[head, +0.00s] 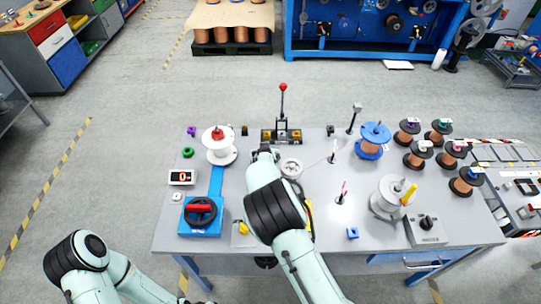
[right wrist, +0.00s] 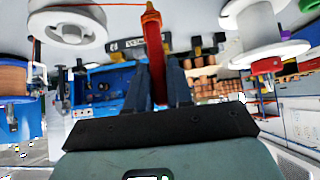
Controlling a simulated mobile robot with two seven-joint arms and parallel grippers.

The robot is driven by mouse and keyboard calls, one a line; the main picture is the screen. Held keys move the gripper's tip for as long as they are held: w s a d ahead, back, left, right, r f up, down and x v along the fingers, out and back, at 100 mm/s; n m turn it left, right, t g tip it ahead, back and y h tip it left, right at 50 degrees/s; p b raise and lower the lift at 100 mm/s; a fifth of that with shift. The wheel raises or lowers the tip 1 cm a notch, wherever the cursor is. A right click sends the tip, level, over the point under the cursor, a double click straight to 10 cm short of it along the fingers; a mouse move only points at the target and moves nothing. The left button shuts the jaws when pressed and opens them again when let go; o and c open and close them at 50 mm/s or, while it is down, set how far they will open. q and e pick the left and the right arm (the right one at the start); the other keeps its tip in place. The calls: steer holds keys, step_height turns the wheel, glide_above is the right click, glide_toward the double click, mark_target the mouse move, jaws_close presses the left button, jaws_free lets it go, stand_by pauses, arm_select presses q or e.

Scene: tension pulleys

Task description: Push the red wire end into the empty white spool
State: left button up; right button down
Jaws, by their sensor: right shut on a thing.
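My right gripper (right wrist: 156,90) is shut on the red wire end (right wrist: 154,50), a red-orange piece standing between its two dark fingers. In the head view this gripper (head: 264,154) is over the middle of the table, right of the empty white spool (head: 220,155), and apart from it. The spool has a red top, and it also shows at the upper right of the right wrist view (right wrist: 254,22). A thin red wire (right wrist: 112,5) runs across the top of that view past a white pulley (right wrist: 68,27). The fingertips are hard to see in the head view. My left gripper is out of view.
A lever with a red knob (head: 283,87) stands behind my right gripper. The pulley (head: 291,168) is just right of it. A handwheel on a blue base (head: 201,229) is at the front left. Blue, grey and several copper spools (head: 419,153) fill the right side.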

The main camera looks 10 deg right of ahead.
steer(key=shift+w+a, duration=0.15)
steer(key=shift+w, duration=0.2)
steer(key=w+a, duration=0.7)
steer(key=w, duration=0.3)
steer(key=shift+w+a+p, duration=0.15)
steer(key=shift+a+p, duration=0.05)
steer(key=shift+p, duration=0.15)
steer(key=shift+r, duration=0.1)
stand_by(0.4)
step_height(320, 180, up, 8)
stand_by(0.8)
